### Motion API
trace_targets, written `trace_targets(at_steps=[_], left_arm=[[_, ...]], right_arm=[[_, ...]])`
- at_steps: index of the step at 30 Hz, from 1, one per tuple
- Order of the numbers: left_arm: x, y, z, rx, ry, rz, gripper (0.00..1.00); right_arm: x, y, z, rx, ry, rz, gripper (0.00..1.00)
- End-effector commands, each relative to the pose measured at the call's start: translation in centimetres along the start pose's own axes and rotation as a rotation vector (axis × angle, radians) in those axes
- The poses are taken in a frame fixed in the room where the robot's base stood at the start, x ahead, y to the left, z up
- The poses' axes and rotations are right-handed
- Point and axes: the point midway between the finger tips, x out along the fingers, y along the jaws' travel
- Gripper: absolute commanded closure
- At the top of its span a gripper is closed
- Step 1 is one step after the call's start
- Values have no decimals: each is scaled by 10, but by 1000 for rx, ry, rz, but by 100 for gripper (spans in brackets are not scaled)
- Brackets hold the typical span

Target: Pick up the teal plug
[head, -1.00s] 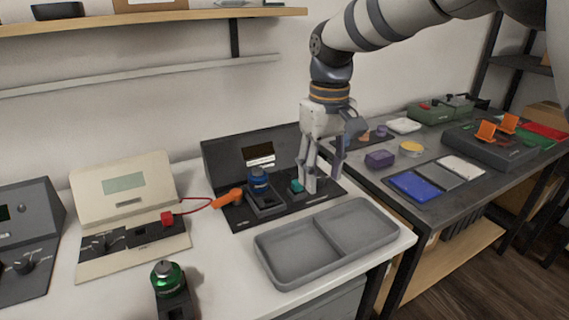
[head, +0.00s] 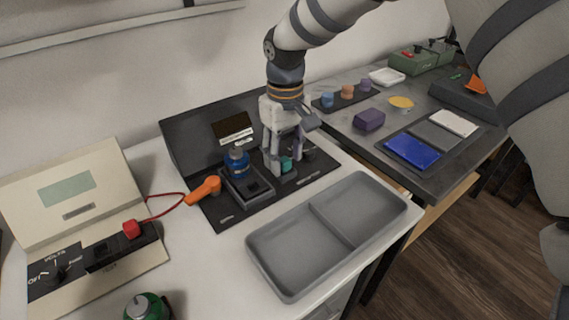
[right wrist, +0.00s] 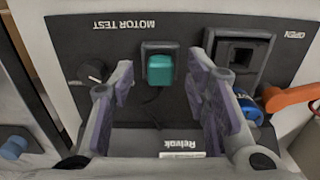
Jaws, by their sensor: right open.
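The teal plug (head: 285,163) sits in a dark socket on the motor test panel. In the right wrist view the teal plug (right wrist: 160,69) shows between and beyond the finger pads. My right gripper (head: 287,170) is over the panel with its fingers around the plug's place; in the right wrist view the gripper (right wrist: 163,90) is open, with purple pads apart on both sides and nothing between them touching. A finger partly hides the plug in the head view. My left gripper is not in view.
A grey two-part tray (head: 330,232) lies empty in front. A dark knob (right wrist: 92,70) sits beside the plug.

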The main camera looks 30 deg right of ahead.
Motion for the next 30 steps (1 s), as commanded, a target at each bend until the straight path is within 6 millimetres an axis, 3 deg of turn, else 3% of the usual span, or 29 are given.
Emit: trace_targets(at_steps=[3,9,15,25,30], left_arm=[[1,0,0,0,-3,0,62],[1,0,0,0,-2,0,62],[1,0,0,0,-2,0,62],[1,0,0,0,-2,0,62],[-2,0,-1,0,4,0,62]], right_arm=[[11,0,0,-1,-1,-1,57],[11,0,0,0,0,0,59],[11,0,0,0,0,0,100],[9,0,0,0,2,0,100],[-12,0,-2,0,6,2,100]])
